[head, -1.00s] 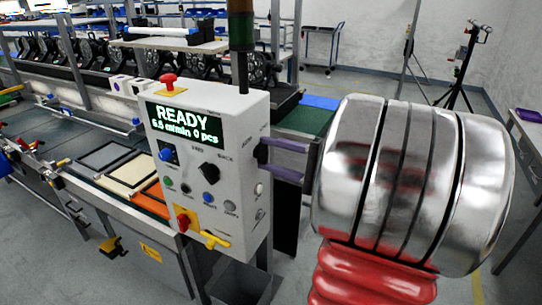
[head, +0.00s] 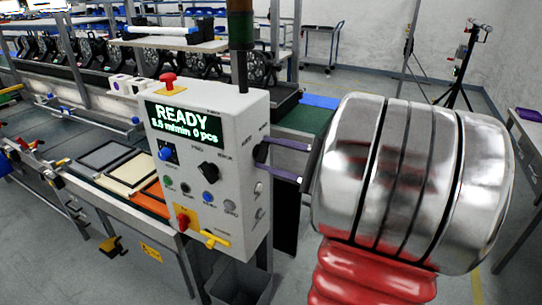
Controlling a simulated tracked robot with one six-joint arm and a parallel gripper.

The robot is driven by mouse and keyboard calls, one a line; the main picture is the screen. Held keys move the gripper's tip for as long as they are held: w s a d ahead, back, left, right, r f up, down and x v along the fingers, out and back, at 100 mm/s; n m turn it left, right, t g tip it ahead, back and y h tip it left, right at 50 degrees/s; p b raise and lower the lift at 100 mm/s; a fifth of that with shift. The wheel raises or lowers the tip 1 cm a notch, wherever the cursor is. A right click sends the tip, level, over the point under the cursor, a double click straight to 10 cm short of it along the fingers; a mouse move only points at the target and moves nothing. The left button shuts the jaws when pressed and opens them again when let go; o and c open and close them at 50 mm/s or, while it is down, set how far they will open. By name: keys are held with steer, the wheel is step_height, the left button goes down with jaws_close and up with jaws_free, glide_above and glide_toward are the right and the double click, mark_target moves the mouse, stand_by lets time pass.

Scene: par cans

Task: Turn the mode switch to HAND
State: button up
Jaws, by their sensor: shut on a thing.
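A grey control box (head: 234,103) stands at the middle left, its green display (head: 184,122) reading READY. On its right side face is a small dark mode switch (head: 260,153), partly covered by my fingers; labels around it are too small to read surely. My gripper (head: 268,157) comes from the right with two purple fingers, one above the other. Their tips are at the switch and closed on it. Which way the switch points cannot be told.
The front face carries a black knob (head: 208,172), a blue knob (head: 165,154), several buttons, a red knob (head: 183,221) and a yellow handle (head: 216,240). A red mushroom button (head: 168,80) tops the box. A conveyor lies behind and left; a grey bin (head: 238,282) stands below.

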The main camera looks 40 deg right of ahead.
steer(key=shift+f, duration=0.3)
steer(key=o, duration=1)
steer(key=shift+r, duration=0.15)
steer(key=shift+o, duration=0.2)
steer(key=v, duration=1.4)
steer(key=shift+w+a, duration=0.1)
